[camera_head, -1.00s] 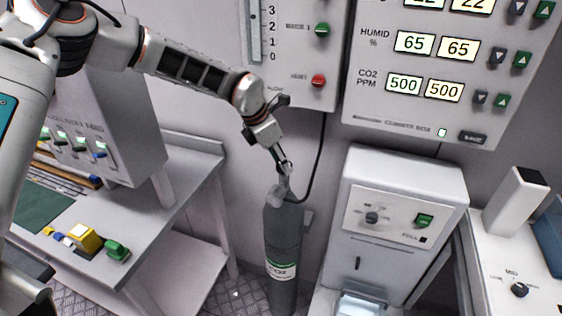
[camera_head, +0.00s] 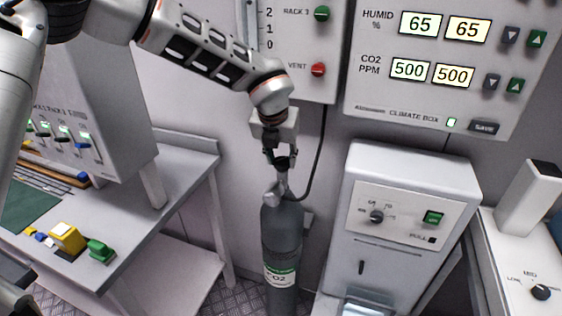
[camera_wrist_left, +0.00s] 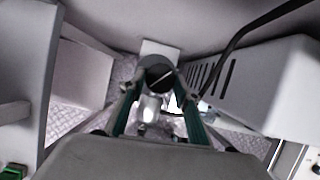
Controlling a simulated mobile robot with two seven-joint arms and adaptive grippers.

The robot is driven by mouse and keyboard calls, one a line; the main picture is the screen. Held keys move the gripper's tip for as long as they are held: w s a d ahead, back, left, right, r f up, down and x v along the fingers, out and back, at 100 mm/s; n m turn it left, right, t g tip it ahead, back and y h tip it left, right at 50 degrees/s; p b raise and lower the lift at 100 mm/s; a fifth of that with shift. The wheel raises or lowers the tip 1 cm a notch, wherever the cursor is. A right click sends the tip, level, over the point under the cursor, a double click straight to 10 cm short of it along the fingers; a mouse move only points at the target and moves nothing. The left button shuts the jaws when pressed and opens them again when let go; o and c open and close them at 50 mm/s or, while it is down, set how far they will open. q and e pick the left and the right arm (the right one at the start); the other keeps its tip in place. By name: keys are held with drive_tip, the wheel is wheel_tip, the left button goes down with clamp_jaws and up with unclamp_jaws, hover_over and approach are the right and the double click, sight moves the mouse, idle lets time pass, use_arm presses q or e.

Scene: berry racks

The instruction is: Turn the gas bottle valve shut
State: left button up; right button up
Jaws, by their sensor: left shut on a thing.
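The grey CO2 gas bottle (camera_head: 283,235) stands upright on the floor against the wall, between the bench and a white cabinet. Its valve has a dark round handwheel (camera_head: 284,163) on top of a metal neck (camera_head: 282,185). My left gripper (camera_head: 281,157) points down from above and is shut on the handwheel. In the left wrist view the handwheel (camera_wrist_left: 158,76), with a light line across it, sits between the two fingertips, and the metal valve body (camera_wrist_left: 150,108) shows below it.
The climate box (camera_head: 430,118) hangs on the wall at the upper right. The white cabinet (camera_head: 400,165) stands close right of the bottle, and the bench (camera_head: 190,170) is at the left. A black hose (camera_head: 322,150) runs from the valve up the wall.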

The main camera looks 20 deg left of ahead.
use_arm(q)
drive_tip(key=n, duration=0.1)
drive_tip(key=n+y, duration=0.1)
drive_tip(key=n, duration=0.1)
drive_tip(key=shift+w+d+n, duration=0.1)
drive_tip(key=shift+d+n, duration=0.15)
drive_tip(key=shift+n, duration=0.15)
drive_tip(key=n+g+y, duration=0.1)
drive_tip(key=n+y, duration=0.1)
drive_tip(key=n, duration=0.2)
drive_tip(key=shift+w+d+n, duration=0.1)
drive_tip(key=shift+n, duration=0.2)
drive_tip(key=n+g, duration=0.1)
drive_tip(key=n, duration=0.1)
drive_tip(key=n+y, duration=0.1)
drive_tip(key=n, duration=0.1)
drive_tip(key=shift+w+d+g, duration=0.15)
drive_tip(key=shift+g, duration=0.25)
drive_tip(key=shift+w+n+g+p, duration=0.15)
drive_tip(key=shift+n+g, duration=0.2)
drive_tip(key=shift+n, duration=0.7)
drive_tip(key=shift+n+g+p, duration=0.15)
drive_tip(key=shift+n+g, duration=0.2)
drive_tip(key=shift+n, duration=0.7)
drive_tip(key=o, duration=1.1)
drive_tip(key=v, duration=0.7)
drive_tip(key=shift+r, duration=0.25)
